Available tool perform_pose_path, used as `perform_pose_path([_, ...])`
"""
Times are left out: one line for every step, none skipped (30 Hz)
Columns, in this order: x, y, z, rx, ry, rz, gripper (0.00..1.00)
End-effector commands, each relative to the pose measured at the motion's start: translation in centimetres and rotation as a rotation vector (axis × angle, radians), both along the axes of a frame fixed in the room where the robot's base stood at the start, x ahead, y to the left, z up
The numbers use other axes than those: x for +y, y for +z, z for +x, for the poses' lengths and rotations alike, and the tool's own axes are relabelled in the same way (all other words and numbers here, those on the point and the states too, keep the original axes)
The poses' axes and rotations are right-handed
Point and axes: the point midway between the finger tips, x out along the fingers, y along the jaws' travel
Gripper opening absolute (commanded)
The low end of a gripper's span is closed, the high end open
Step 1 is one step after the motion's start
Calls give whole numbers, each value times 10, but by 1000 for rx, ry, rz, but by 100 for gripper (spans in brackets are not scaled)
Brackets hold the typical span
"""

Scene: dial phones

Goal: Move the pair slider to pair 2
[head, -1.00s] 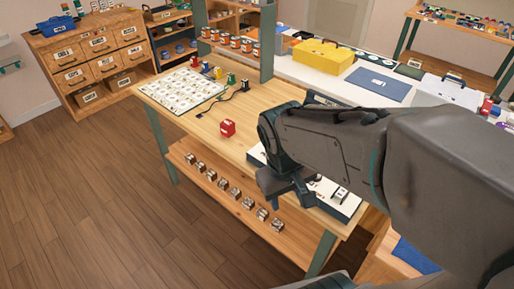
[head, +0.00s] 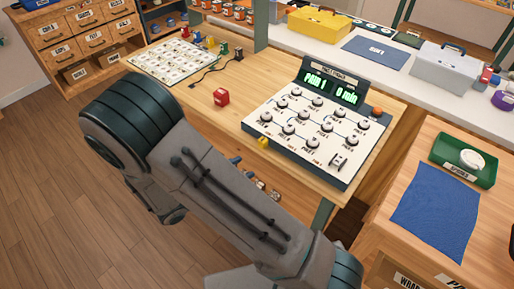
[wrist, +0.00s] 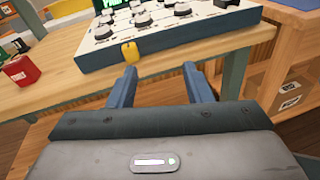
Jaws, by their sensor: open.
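The dial panel (head: 300,150) is a white sloped box on the wooden table with several dark knobs. Its green display (head: 332,87) appears to read PAIR 1 and 0 min. A yellow tab (head: 263,141), which looks like the pair slider, sits at the panel's front edge toward its left end. The yellow tab (wrist: 129,52) also shows in the wrist view, beyond and slightly above my left fingertip. My gripper (wrist: 162,88) is open and empty, its two blue-grey fingers apart, in front of the table edge and not touching the tab. In the head view my arm hides the gripper.
A red block (head: 221,97) sits left of the panel. A small switch (head: 338,162) is at the panel's front right, and an orange button (head: 376,112) at its back right. A side table with a blue cloth (head: 436,212) stands to the right.

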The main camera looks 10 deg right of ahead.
Motion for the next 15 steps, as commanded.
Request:
perform_pose_path([10, -9, 2, 13, 57, -47, 45])
perform_pose_path([15, -13, 4, 18, 87, -71, 45])
perform_pose_path([20, -16, 6, 21, 120, -98, 45])
perform_pose_path([24, -19, 7, 25, 141, -114, 45])
perform_pose_path([27, -21, 8, 27, 159, -129, 45])
perform_pose_path([31, -23, 9, 29, 179, -144, 45])
perform_pose_path([33, -24, 10, 30, 190, -152, 45])
perform_pose_path([34, -25, 10, 31, 198, -159, 45])
perform_pose_path([34, -26, 11, 32, 206, -166, 45])
perform_pose_path([33, -26, 13, 32, 209, -168, 45])
perform_pose_path([32, -26, 14, 32, 210, -170, 45])
perform_pose_path([28, -26, 16, 32, 210, -170, 45])
perform_pose_path([25, -25, 18, 31, 209, -169, 45])
perform_pose_path([21, -25, 21, 31, 208, -169, 45])
perform_pose_path([15, -25, 25, 33, 206, -170, 45])
